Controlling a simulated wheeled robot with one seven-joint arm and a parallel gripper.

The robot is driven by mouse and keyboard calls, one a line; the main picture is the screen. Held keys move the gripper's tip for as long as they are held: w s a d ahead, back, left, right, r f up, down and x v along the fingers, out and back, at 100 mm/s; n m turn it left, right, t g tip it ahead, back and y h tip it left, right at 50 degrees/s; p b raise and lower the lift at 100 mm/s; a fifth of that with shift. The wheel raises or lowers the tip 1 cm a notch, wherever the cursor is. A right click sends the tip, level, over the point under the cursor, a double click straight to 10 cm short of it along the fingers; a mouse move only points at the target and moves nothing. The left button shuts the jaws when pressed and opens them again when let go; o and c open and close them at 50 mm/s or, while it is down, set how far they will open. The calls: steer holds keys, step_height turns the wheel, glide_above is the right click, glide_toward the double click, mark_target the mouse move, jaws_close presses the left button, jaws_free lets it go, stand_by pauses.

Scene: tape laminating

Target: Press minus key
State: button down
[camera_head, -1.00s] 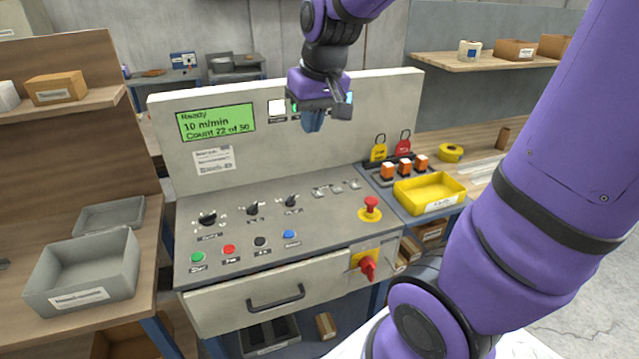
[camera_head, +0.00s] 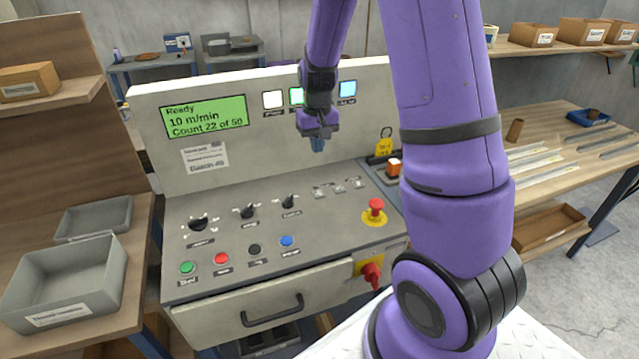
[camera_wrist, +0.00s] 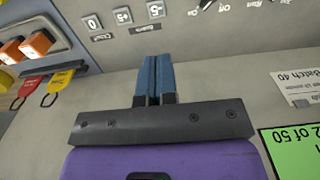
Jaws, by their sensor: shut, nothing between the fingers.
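A row of three small pale keys sits on the grey console desk, below the upright panel. In the wrist view one key (camera_wrist: 91,23) is marked 0 and the middle key (camera_wrist: 123,16) carries a plus sign. The third key (camera_wrist: 156,9), nearest the top edge, looks like the minus key, though its mark is hard to read. In the head view the likely minus key (camera_head: 320,191) is the leftmost of the row. My gripper (camera_head: 318,145) is shut and empty, its blue fingertips (camera_wrist: 153,75) pointing down above and behind the keys, apart from them.
Three black knobs (camera_head: 248,210) stand left of the keys, with coloured buttons (camera_head: 221,258) in front. A red emergency stop (camera_head: 375,207) is to the right. The upright panel with a green display (camera_head: 204,117) rises close behind my gripper. My arm hides part of the right side.

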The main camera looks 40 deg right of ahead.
mark_target(319, 194)
steer(key=shift+w+d+f, duration=0.3)
steer(key=shift+d+f, duration=0.1)
steer(key=shift+f, duration=0.15)
step_height(319, 194, down, 14)
stand_by(0.6)
